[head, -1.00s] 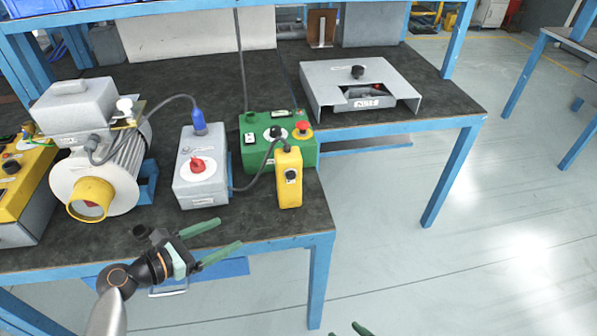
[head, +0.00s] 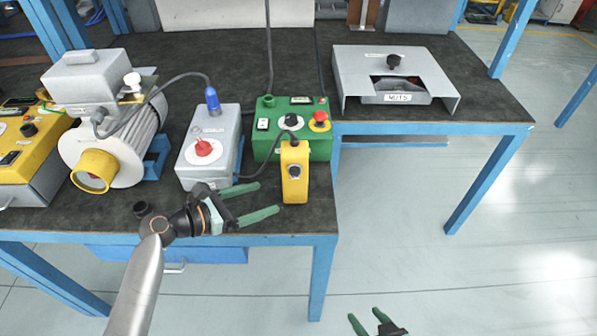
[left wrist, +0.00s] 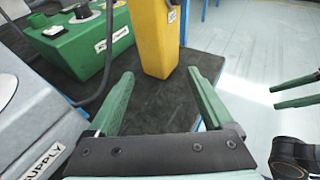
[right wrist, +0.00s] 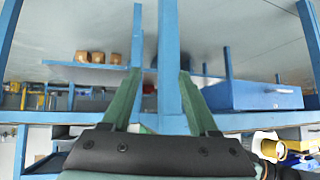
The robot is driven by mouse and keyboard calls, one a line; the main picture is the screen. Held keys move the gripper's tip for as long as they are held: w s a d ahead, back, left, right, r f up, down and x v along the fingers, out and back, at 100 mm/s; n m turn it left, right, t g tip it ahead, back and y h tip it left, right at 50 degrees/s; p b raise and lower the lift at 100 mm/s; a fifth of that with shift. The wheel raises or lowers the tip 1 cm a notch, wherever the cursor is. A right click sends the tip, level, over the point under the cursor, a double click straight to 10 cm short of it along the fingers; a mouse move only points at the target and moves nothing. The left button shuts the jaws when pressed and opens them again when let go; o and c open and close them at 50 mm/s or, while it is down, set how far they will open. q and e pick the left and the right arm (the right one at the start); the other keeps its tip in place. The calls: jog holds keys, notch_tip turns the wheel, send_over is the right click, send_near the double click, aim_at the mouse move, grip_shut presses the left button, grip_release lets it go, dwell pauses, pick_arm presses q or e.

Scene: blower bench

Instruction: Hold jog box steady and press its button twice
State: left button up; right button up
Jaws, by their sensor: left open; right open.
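The yellow jog box (head: 295,176) stands upright near the front right corner of the bench, with a round button on its front and a cable at its top. It also shows in the left wrist view (left wrist: 155,38), beyond and between the fingertips. My left gripper (head: 268,201) is open and empty, just left of the jog box, its green fingers pointing towards it. My right gripper (head: 365,317) is open and empty, low in front of the bench. The right wrist view shows a blue bench leg (right wrist: 169,60) between and beyond its fingers.
A green control box (head: 268,148) with a red stop button is behind the jog box. A grey supply box (head: 192,170) with a red knob stands to the left. The cable (head: 262,172) runs between them.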

aim_at(286, 191)
pick_arm(q)
jog(key=b+x, duration=0.2)
jog(key=x, duration=0.1)
jog(key=b+x, duration=0.1)
jog(key=x, duration=0.1)
jog(key=shift+s+a+f+b, duration=0.1)
jog(key=shift+f+b, duration=0.15)
jog(key=shift+b, duration=0.05)
jog(key=x, duration=0.3)
jog(key=shift+r, duration=0.25)
jog(key=shift+x, duration=0.85)
pick_arm(e)
jog(key=shift+w+a+f, duration=0.35)
jog(key=shift+a+f, duration=0.05)
jog(key=shift+a, duration=0.15)
jog(key=shift+w+a+f, duration=0.35)
jog(key=shift+a+f, duration=0.05)
jog(key=shift+a, duration=0.15)
jog(key=shift+s+f, duration=0.15)
jog(key=shift+s, duration=0.05)
pick_arm(q)
grip_shut()
pick_arm(e)
jog(key=shift+w, duration=0.1)
grip_shut()
